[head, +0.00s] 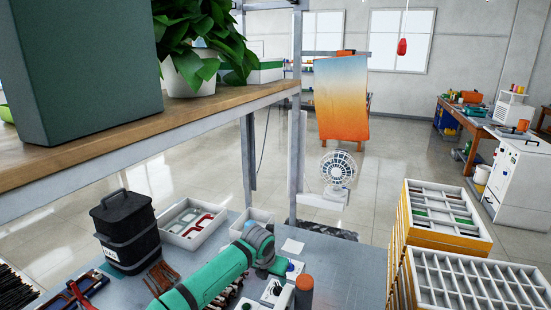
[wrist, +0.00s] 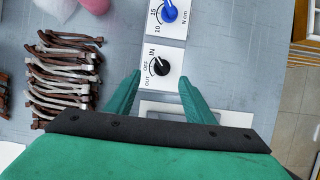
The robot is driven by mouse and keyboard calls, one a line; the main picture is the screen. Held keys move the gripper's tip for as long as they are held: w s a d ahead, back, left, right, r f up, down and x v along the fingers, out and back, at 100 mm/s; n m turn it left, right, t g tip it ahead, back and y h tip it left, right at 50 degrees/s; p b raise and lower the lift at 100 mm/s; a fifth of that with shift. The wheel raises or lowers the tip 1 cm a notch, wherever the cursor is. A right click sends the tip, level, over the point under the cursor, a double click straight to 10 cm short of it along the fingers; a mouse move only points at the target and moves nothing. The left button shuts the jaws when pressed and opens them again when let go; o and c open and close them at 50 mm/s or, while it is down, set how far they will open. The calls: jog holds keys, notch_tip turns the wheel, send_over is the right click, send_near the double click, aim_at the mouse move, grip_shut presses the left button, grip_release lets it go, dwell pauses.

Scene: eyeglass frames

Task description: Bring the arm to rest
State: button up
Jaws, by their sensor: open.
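My gripper (wrist: 160,77) is open in the wrist view, its two teal fingers apart with nothing between the tips. Beyond the tips is a white plate with a black knob (wrist: 159,66), marked IN, OFF and OUT. Above it is a plate with a blue knob (wrist: 169,11), marked 10, 15 and N cm. I cannot tell the height of the fingers over the plates. In the head view my teal arm (head: 215,277) reaches over the grey bench (head: 345,262) from the lower left. The fingers are not clear there.
Stacked brown and white eyeglass temples (wrist: 65,82) lie left of my fingers. A black lidded bin (head: 125,232) and a white tray with red frames (head: 192,222) stand behind the arm. An orange-topped cylinder (head: 304,284) stands close right. A wooden shelf (head: 170,122) overhangs the left.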

jog(key=shift+v, duration=1.7)
